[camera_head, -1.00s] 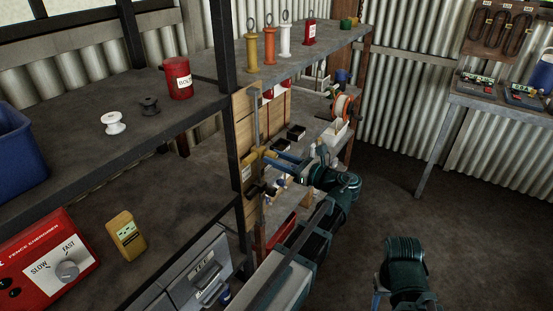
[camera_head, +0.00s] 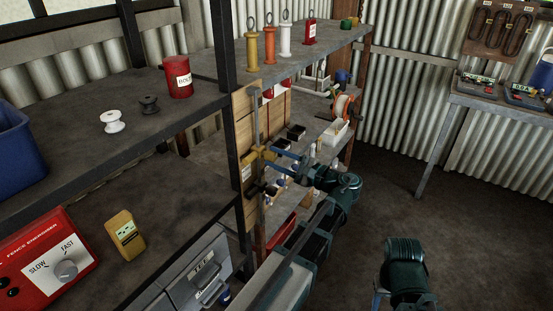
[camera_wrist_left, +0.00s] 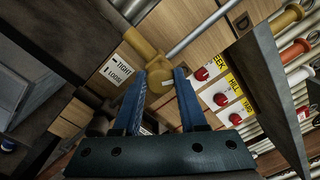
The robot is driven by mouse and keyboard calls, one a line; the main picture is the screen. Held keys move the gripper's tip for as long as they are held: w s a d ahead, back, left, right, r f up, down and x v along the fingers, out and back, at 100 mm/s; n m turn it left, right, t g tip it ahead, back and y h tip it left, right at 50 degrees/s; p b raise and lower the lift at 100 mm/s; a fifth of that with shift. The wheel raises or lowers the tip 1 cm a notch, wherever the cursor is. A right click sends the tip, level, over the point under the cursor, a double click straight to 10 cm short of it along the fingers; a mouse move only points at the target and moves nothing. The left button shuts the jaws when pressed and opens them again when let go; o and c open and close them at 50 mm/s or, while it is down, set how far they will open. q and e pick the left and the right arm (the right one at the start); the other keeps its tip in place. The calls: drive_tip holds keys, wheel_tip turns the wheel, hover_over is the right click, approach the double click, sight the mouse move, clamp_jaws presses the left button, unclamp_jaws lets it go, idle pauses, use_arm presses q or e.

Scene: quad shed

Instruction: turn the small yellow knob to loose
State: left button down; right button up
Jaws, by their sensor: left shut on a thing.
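The small yellow knob (camera_wrist_left: 158,74) is on the yellow fitting of a grey pipe on a wooden board. In the left wrist view it sits between the tips of my blue fingers. My left gripper (camera_wrist_left: 160,88) is shut on it. A white label (camera_wrist_left: 119,68) reading TIGHT and LOOSE is just left of the knob. In the head view the yellow fitting (camera_head: 258,156) is on the board by the shelf post, with my left gripper (camera_head: 272,157) at its right side, partly hiding the knob.
A dark shelf post (camera_head: 228,110) stands close left of the board. Red knobs on labelled plates (camera_wrist_left: 218,98) sit right of my fingers. A shelf with orange, yellow and white handles (camera_head: 268,45) is above. The floor at the right is open.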

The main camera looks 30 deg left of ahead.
use_arm(q)
drive_tip(key=n, duration=0.5)
drive_tip(key=shift+n, duration=0.5)
use_arm(e)
drive_tip(key=shift+f, duration=0.1)
use_arm(q)
drive_tip(key=shift+c, duration=2.2)
unclamp_jaws()
